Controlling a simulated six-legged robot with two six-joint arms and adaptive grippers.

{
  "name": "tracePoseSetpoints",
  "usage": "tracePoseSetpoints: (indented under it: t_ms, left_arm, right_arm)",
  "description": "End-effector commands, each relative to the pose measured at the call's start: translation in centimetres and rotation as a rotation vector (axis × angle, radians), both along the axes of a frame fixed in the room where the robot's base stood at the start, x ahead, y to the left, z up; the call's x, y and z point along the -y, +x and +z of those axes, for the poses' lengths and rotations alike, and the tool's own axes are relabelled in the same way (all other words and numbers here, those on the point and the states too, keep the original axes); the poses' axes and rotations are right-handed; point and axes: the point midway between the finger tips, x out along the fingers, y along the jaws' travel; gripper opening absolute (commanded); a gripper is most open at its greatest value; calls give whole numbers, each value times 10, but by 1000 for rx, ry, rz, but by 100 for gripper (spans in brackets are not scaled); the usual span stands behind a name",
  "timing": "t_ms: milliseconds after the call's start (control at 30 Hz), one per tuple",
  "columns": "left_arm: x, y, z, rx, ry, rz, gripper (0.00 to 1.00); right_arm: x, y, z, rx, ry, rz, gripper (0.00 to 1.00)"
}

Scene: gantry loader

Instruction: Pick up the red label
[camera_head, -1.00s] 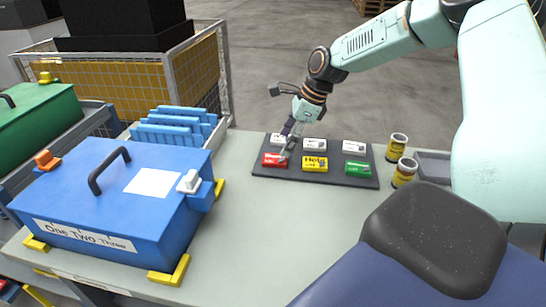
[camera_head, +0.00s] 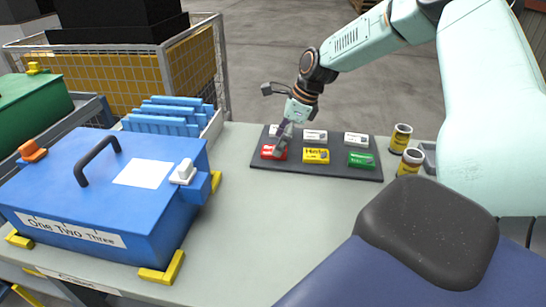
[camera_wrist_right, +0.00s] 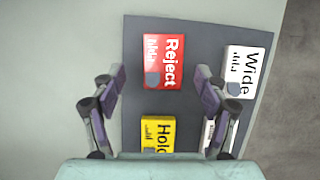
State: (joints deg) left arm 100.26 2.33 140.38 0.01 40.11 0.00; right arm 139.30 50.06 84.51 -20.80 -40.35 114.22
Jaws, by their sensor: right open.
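The red label (camera_head: 268,152), marked "Reject" in the right wrist view (camera_wrist_right: 163,62), lies at the front left of a dark board (camera_head: 330,172) on the table. My right gripper (camera_head: 279,148) is over it in the head view and partly covers it. In the right wrist view the open fingers (camera_wrist_right: 160,92) are wide apart, with the red label ahead of and between them and nothing held. My left gripper is not in view.
The yellow "Hold" label (camera_head: 316,156), green label (camera_head: 361,160) and several white labels (camera_head: 315,136) share the board. Two yellow-banded cans (camera_head: 401,138) stand right of it. A blue box (camera_head: 105,200) with a handle stands left. The table between is clear.

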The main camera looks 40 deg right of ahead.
Motion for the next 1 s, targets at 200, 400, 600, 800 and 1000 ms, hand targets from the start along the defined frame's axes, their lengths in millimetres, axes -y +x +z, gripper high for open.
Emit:
tracePoseSetpoints:
  t_ms: [200,400,600,800,1000]
  left_arm:
    - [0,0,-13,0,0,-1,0]
    - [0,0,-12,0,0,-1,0]
    - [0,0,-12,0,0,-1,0]
    - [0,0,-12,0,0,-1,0]
    - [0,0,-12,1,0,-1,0]
  right_arm:
    - [-4,7,-19,0,-1,0,74]
    - [-4,8,-19,1,-1,0,74]
    - [-4,8,-19,1,-1,0,62]
    - [-4,8,-19,0,0,0,45]
    - [-4,8,-19,0,0,0,28]
